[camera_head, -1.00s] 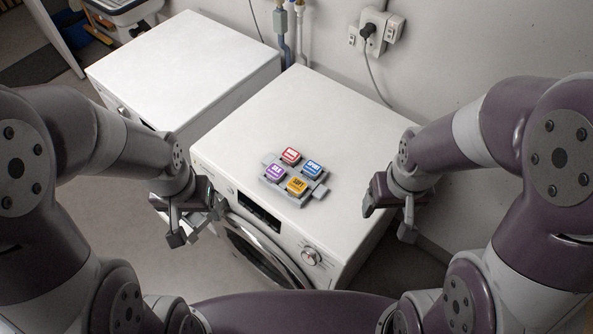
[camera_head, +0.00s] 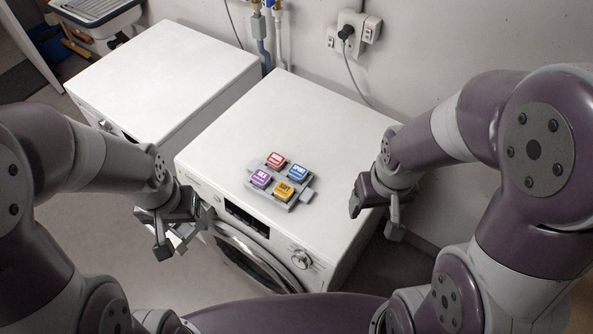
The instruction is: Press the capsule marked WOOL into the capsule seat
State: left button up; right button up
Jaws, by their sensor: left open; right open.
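Four capsules sit in a grey tray (camera_head: 306,194) on top of the nearer white washer: a red one (camera_head: 276,160), a blue one (camera_head: 298,172), a purple one (camera_head: 261,178) and a yellow one (camera_head: 283,191). The red label is too small to read surely as WOOL; the others seem to read SPORT, SILK and SOFT. I cannot make out a capsule seat. My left gripper (camera_head: 172,240) is open and empty, in front of the washer's left front corner. My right gripper (camera_head: 374,218) is open and empty, by the washer's right edge, apart from the tray.
The nearer washer (camera_head: 300,110) has a dark panel (camera_head: 247,218), a knob (camera_head: 301,259) and a round door on its front. A second white machine (camera_head: 165,75) stands to its left. Pipes and a socket (camera_head: 352,32) are on the wall behind. The top around the tray is clear.

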aim_at(180, 235)
jog(key=j+u, duration=0.25)
jog(key=u, duration=0.3)
jog(key=k+u, duration=0.15)
jog(key=u, duration=0.45)
jog(key=z, duration=1.2)
jog(key=i+j+u, duration=0.1)
jog(key=j, duration=0.2)
jog(key=i+j+u, duration=0.15)
jog(key=j, duration=0.15)
jog(key=i+j+u, duration=0.1)
jog(key=j, duration=0.2)
